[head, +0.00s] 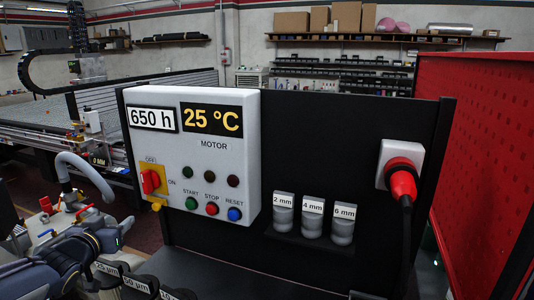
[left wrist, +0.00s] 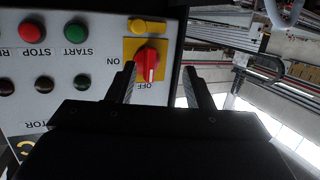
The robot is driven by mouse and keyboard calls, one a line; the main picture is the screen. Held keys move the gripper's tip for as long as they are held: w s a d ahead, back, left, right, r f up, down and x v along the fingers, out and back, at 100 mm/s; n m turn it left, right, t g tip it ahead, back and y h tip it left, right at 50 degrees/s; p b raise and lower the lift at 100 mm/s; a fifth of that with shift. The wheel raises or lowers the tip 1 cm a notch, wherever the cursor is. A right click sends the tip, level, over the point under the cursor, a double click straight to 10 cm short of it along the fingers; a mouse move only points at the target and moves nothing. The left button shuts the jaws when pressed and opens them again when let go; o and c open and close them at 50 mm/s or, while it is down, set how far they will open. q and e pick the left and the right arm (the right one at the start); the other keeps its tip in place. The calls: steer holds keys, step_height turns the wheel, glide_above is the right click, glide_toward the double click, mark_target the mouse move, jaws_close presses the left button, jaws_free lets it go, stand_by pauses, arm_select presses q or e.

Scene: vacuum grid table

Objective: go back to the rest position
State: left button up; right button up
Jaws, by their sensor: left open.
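In the left wrist view my left gripper (left wrist: 163,78) is open, with nothing between its fingers. That view shows the white control panel (head: 243,165) upside down. The red rotary knob (left wrist: 149,65) on its yellow plate (left wrist: 131,47) is close to one finger in the picture; I cannot tell whether they touch. In the head view my left arm (head: 75,247) comes in at the lower left, below the knob (head: 150,181). The knob stands upright toward OFF. My right gripper is not in view.
The dark board (head: 365,125) carries three grey cylinders (head: 312,218) labelled 2, 4 and 6 mm and a red plug (head: 402,182) with a black cable. Dark round pieces with micron labels (head: 138,286) stand beside my left arm. A red perforated panel (head: 490,150) closes the right side.

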arm_select(q)
steer(key=s+d+f+g+h, duration=0.1)
steer(key=s+d+f+g, duration=0.2)
steer(key=s+d, duration=0.3)
steer(key=s+d+f+g+h, duration=0.1)
steer(key=s+d+f+g, duration=0.2)
steer(key=s, duration=1.3)
steer(key=s+d+f+n+g+h, duration=0.1)
steer(key=s+d+f+g, duration=0.3)
steer(key=s+d, duration=0.5)
steer(key=shift+s+f+h, duration=0.5)
steer(key=shift+s, duration=0.45)
